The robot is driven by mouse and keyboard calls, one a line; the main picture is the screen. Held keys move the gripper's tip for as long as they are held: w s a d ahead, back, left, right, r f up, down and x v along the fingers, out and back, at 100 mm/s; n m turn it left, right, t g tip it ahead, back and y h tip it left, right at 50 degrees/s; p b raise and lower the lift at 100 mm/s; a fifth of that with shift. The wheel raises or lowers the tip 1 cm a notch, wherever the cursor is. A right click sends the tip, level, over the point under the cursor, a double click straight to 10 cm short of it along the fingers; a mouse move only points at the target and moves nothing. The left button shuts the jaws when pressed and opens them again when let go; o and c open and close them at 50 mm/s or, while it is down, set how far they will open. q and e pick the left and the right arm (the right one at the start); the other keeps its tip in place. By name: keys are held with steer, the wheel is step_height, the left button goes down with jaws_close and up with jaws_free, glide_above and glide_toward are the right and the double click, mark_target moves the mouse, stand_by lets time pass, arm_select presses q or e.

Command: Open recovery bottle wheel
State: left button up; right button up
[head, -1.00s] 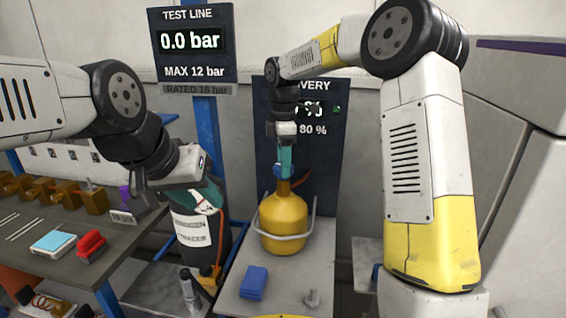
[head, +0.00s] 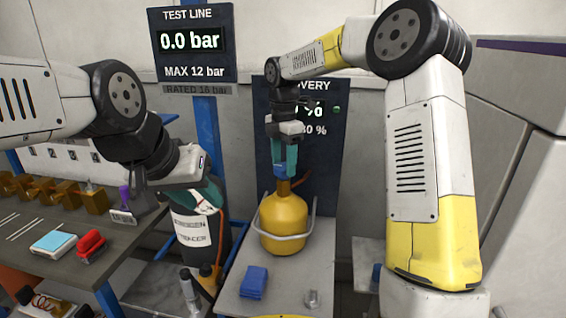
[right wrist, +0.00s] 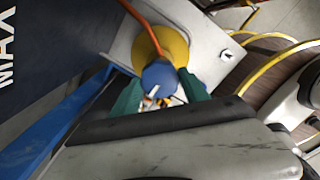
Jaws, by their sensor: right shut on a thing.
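The yellow recovery bottle (head: 284,222) stands upright on a grey platform in the middle of the head view. Its blue wheel (head: 281,171) is on top. My right gripper (head: 284,166) points down from above with its teal fingers shut on the blue wheel. In the right wrist view the blue wheel (right wrist: 160,78) sits between the two fingers (right wrist: 160,95), with the yellow bottle (right wrist: 158,42) behind it. My left gripper (head: 212,202) is at the dark nitrogen tracer cylinder (head: 192,228); its teal fingers are partly hidden, so its opening is unclear.
A blue block (head: 253,282) and a small grey part (head: 312,298) lie on the platform (head: 285,280). An orange hose (right wrist: 140,20) runs to the bottle's top. Behind stand the test line panel (head: 193,42) and recovery panel (head: 268,185). A workbench (head: 45,215) is at left.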

mark_target(283, 166)
steer(key=o, duration=1.4)
step_height(283, 166, up, 7)
steer(key=shift+f, duration=0.1)
steer(key=shift+r, duration=0.55)
